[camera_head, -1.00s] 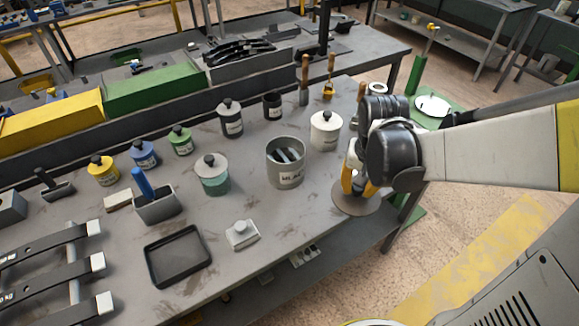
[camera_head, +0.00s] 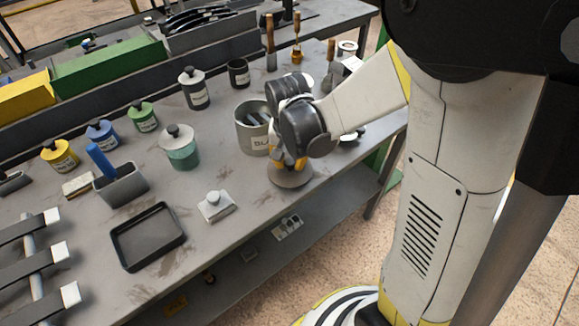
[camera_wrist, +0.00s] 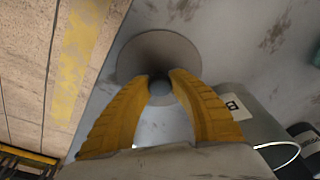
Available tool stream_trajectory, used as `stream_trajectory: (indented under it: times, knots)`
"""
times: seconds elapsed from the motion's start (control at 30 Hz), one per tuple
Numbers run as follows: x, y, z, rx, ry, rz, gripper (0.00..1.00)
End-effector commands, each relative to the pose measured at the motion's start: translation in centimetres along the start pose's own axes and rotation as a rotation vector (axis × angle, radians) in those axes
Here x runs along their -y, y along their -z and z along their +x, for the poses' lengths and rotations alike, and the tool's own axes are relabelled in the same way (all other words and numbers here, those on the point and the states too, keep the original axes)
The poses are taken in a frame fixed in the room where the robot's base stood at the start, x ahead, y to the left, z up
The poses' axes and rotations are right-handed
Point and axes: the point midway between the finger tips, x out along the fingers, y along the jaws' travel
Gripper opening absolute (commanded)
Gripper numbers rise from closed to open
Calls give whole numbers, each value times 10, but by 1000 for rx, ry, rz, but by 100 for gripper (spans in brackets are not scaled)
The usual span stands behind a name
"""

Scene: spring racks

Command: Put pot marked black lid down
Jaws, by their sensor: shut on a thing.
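My gripper (camera_head: 289,160) points down near the front edge of the workbench. Its yellow fingers (camera_wrist: 160,82) are closed around the small round knob of a wide grey-brown lid (camera_head: 290,177). The lid is level and also shows in the wrist view (camera_wrist: 143,52), flat over the bench top. I cannot tell whether it touches the bench. The open grey pot (camera_head: 253,137) stands just behind and left of the lid, partly hidden by my wrist. Its label starts with B, and grey pieces are inside. Its side also shows in the wrist view (camera_wrist: 240,110).
A teal-and-grey lidded pot (camera_head: 181,150) and a small white block (camera_head: 216,206) stand to the left. A black tray (camera_head: 147,237) lies farther front-left. A dark lidded pot (camera_head: 194,88) and an open dark cup (camera_head: 239,72) stand behind. Bare bench lies between the lid and white block.

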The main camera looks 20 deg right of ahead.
Motion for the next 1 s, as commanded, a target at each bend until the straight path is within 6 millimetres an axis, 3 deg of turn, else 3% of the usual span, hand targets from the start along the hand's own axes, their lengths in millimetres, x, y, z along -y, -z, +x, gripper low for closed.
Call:
stream_trajectory:
  times: [0.03,0.4,0.43,0.5,0.83,1.0]
  knots:
    - [0,-1,9,0,0,0,0]
    - [0,-2,12,0,0,0,0]
    - [0,-2,12,0,0,0,30]
    - [0,-2,11,0,0,0,45]
    - [0,-1,8,0,0,0,45]
    - [0,-1,-17,0,0,-1,45]
